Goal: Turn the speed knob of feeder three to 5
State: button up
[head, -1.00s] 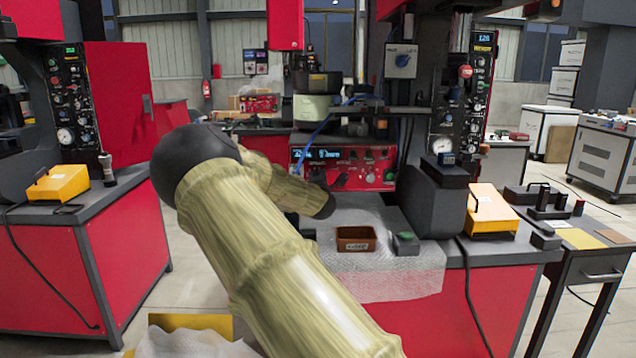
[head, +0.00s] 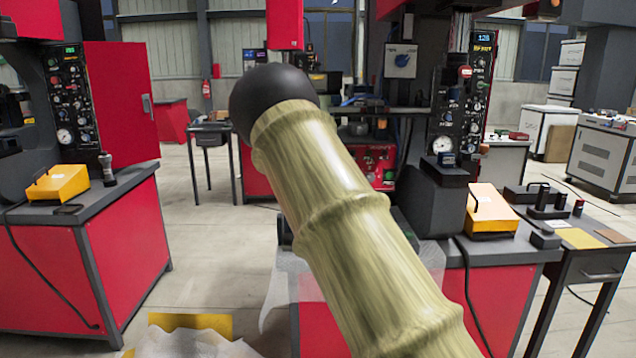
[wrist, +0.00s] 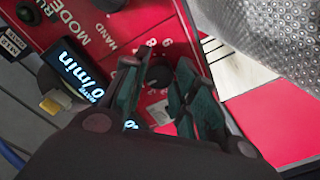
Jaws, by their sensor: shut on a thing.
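In the wrist view my gripper (wrist: 157,82) has its dark green ribbed fingers on either side of a small black knob (wrist: 159,73) and is shut on it. The knob sits on a red control panel (wrist: 103,25), with small white scale marks and numerals around it, too small to read surely. The fingers hide much of the knob and the pointer setting cannot be told. A lit display (wrist: 80,77) ending in "/min" is left of the knob. In the head view my arm covers most of the red feeder panel (head: 378,165), and my gripper is hidden.
A grey textured sheet (wrist: 275,40) lies close to the panel in the wrist view. A cable with a yellow plug (wrist: 55,101) hangs near the display. In the head view a yellow box (head: 491,210) stands right, another (head: 60,183) left. Open floor lies between the benches.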

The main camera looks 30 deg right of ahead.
jog(key=shift+f+m, duration=0.15)
jog(key=shift+m, duration=1.05)
jog(key=shift+f, duration=0.1)
jog(key=o, duration=1)
jog(key=shift+d, duration=0.1)
jog(key=shift+o, duration=0.2)
jog(key=v, duration=1.2)
jog(key=shift+s+f, duration=0.1)
